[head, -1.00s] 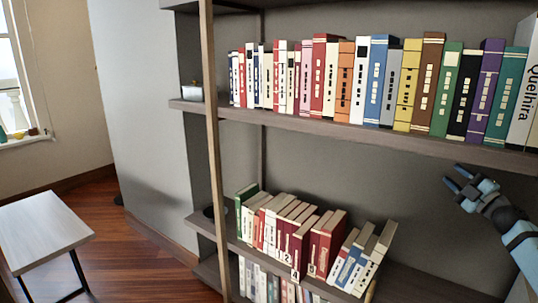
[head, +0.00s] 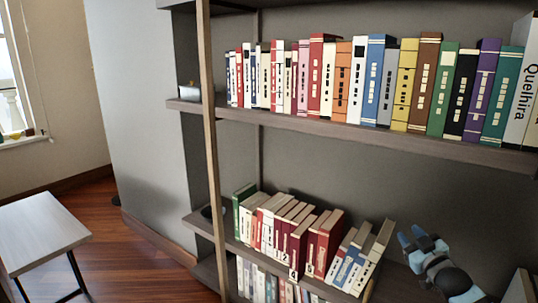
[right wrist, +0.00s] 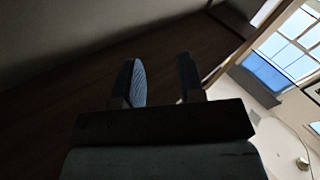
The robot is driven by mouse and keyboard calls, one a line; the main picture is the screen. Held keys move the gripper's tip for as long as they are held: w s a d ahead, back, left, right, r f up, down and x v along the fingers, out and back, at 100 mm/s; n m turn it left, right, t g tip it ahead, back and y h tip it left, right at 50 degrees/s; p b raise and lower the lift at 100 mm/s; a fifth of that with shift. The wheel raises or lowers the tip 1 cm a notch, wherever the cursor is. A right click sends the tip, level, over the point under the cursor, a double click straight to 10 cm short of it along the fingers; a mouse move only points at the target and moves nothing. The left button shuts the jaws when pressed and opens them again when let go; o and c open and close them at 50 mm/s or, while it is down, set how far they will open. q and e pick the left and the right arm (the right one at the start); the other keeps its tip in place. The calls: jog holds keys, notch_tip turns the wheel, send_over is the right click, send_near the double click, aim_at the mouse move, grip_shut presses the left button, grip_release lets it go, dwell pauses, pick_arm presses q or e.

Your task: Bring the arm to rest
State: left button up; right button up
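My right gripper (head: 412,236) shows at the lower right of the head view, in front of the lower shelf and to the right of the leaning books. Its two blue fingers are apart with nothing between them. In the right wrist view the fingers (right wrist: 160,82) also stand apart and empty, against a dark surface. My left gripper is in neither view.
A bookshelf (head: 340,136) fills the middle and right, with a full row of upright books (head: 375,80) above and leaning books (head: 290,230) below. A small table (head: 40,228) stands at the left. The floor (head: 110,235) between them is clear.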

jog(key=s+a+f+g+y, duration=0.1)
jog(key=s+a+f+y, duration=0.25)
jog(key=s+a, duration=0.6)
jog(key=s+a+r+m+y, duration=0.1)
jog(key=s+a+y, duration=0.2)
jog(key=s+a, duration=1.4)
jog(key=s+a+r+m+b, duration=0.1)
jog(key=s+a+r+m, duration=0.2)
jog(key=s, duration=0.5)
pick_arm(q)
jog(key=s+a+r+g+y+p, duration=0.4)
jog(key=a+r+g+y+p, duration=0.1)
jog(key=p, duration=3.3)
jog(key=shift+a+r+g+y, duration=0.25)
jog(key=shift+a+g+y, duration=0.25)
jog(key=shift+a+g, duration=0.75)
pick_arm(e)
jog(key=s+d+r+g+h, duration=0.3)
jog(key=d+r+g+h, duration=0.3)
jog(key=d+r, duration=0.2)
jog(key=shift+s+d+n+g, duration=0.2)
jog(key=shift+s+n+g, duration=0.1)
jog(key=shift+n+g, duration=0.1)
